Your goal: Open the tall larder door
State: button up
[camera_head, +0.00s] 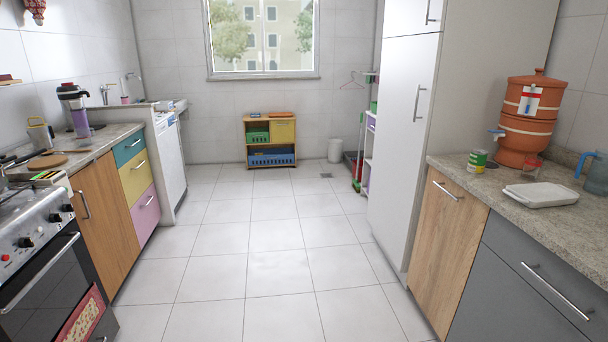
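The tall larder door (398,150) is a white panel on the right side of the kitchen, beyond the right counter. It appears shut. Its upright metal bar handle (419,103) is on the panel's right part, near the edge towards me. A shorter white upper door (408,16) with its own handle (429,12) sits above it. The larder's side panel (480,70) faces me. My gripper is not in this view, and nothing is seen touching the handle.
The tiled floor (275,270) is clear down the middle. A wooden cabinet door (448,250) and grey drawers (530,300) line the right, under a counter holding a clay water filter (530,118). The stove (50,260) stands at left. A shelf unit (369,150) is beyond the larder.

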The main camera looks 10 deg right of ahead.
aim_at(409, 67)
jog(key=i, duration=1.9)
